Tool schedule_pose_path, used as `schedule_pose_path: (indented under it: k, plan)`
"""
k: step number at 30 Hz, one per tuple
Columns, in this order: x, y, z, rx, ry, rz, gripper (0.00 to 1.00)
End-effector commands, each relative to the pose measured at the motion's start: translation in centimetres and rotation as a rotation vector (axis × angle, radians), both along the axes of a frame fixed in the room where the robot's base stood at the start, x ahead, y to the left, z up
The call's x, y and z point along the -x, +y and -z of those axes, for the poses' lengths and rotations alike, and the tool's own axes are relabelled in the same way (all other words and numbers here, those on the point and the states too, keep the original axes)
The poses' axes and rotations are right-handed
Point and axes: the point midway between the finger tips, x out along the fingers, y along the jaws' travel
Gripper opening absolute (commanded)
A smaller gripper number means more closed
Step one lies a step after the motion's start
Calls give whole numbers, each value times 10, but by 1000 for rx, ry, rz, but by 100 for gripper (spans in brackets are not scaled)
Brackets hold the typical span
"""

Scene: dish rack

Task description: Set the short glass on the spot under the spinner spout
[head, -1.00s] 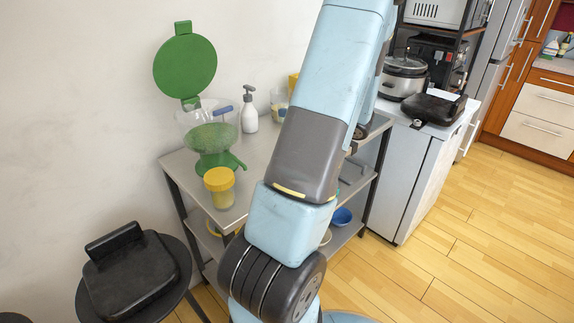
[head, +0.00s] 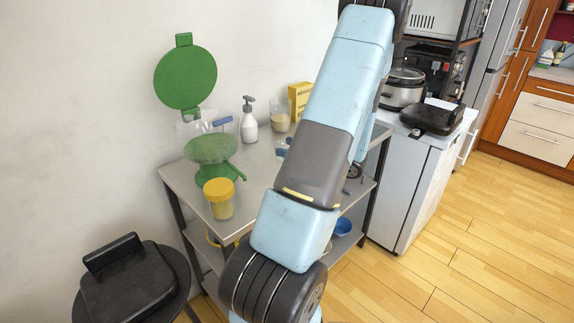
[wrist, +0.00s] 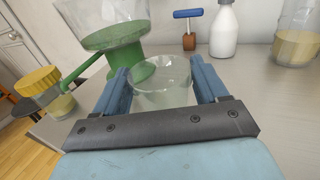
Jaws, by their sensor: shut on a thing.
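In the wrist view my gripper (wrist: 164,80) is shut on the short clear glass (wrist: 163,90), with a blue finger on each side of it. The glass looks upright, and I cannot tell whether it touches the table. Just beyond it stands the spinner, with a green base (wrist: 125,52) and clear bowl; its green spout (wrist: 82,72) slopes down to the left. In the head view the spinner (head: 212,150) stands at the table's left with its round green lid (head: 186,78) raised. My arm hides most of the gripper and glass there.
A yellow-lidded jar (head: 219,198) stands close to the spout. A white soap bottle (head: 249,120), a jar with tan contents (head: 280,118) and a yellow box (head: 299,98) stand at the back. The grey tabletop (head: 258,165) is bare in the middle.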

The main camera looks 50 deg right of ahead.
Motion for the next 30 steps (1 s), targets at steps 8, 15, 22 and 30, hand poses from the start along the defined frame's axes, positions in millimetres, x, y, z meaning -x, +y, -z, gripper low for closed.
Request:
schedule_pose_path:
  k: [8,15,22,30]
  plan:
    - [0,0,16,0,0,0,34]
    - [0,0,40,-2,1,1,34]
    - [0,0,52,1,0,1,34]
    - [0,0,54,0,0,1,34]
